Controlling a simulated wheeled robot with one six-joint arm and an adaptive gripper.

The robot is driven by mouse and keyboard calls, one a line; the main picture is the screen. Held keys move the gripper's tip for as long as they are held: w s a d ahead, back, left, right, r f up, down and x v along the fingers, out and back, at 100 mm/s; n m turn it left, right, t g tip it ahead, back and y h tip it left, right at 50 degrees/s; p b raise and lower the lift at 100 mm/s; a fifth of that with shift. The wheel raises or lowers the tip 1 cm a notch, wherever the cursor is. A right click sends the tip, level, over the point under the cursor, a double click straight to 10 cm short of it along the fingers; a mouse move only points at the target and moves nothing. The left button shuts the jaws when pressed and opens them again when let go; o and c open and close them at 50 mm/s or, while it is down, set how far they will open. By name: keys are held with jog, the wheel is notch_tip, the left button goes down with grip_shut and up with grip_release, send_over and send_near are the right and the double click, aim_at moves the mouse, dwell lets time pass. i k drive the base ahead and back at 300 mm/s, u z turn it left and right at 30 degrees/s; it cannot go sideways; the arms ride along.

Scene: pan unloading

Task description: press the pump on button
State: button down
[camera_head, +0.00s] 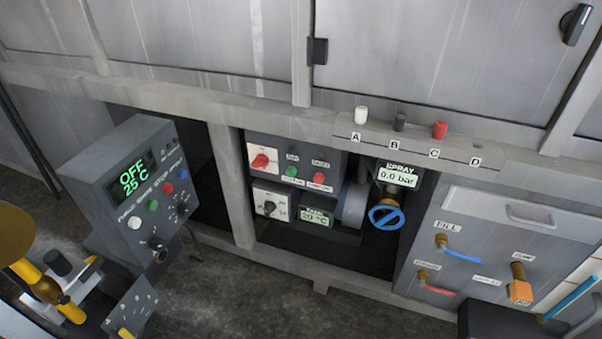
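A dark panel in the recess under the counter carries a green button (291,171) and a red button (319,177). A red rotary knob (260,160) is on a white plate left of the green button.
A grey control box (128,185) reading OFF 25 °C stands at left. A blue valve wheel (386,217) sits below the 0.0 bar display (397,175). The counter edge (270,119) overhangs the recess. White, dark and red pegs (440,130) stand on it. Floor (260,303) shows in front.

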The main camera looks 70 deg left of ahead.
aim_at(292, 171)
jog(key=z, duration=0.05)
jog(key=k, duration=1)
jog(key=u, duration=1.1)
jog(key=i, duration=0.5)
jog(key=u, duration=0.1)
